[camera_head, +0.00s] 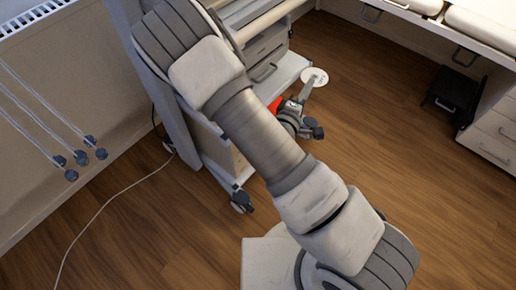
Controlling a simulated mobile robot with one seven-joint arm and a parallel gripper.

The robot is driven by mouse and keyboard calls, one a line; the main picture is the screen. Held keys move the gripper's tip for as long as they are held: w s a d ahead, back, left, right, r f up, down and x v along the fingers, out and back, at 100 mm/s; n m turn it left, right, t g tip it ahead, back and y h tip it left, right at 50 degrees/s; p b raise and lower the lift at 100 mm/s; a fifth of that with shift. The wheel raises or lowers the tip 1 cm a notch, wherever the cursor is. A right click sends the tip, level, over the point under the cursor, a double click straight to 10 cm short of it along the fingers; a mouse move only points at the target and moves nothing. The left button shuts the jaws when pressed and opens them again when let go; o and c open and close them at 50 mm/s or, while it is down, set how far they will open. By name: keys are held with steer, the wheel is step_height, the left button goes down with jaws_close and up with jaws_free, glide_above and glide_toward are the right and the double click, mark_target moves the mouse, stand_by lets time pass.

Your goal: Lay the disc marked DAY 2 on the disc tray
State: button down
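A small white round disc (314,76) with dark marks near its middle shows right of the cart, above the floor. Its marking is too small to read. My gripper (308,89) is at the lower edge of the disc and appears shut on it, holding it out to the upper right. The fingers are small in this view and partly hidden. My arm crosses the middle of the picture and hides part of the cart. I cannot make out a disc tray.
A grey wheeled cart (285,68) with shelves and drawers stands left of the disc. A white desk (480,40) with drawers and a black box (453,90) are at the right. Several hanging poles (40,122) and a cable (110,200) are at left. Wooden floor (400,130) is open between.

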step_height(320, 180, down, 6)
steer(key=b, duration=0.3)
steer(key=shift+r, duration=0.25)
steer(key=shift+r, duration=0.1)
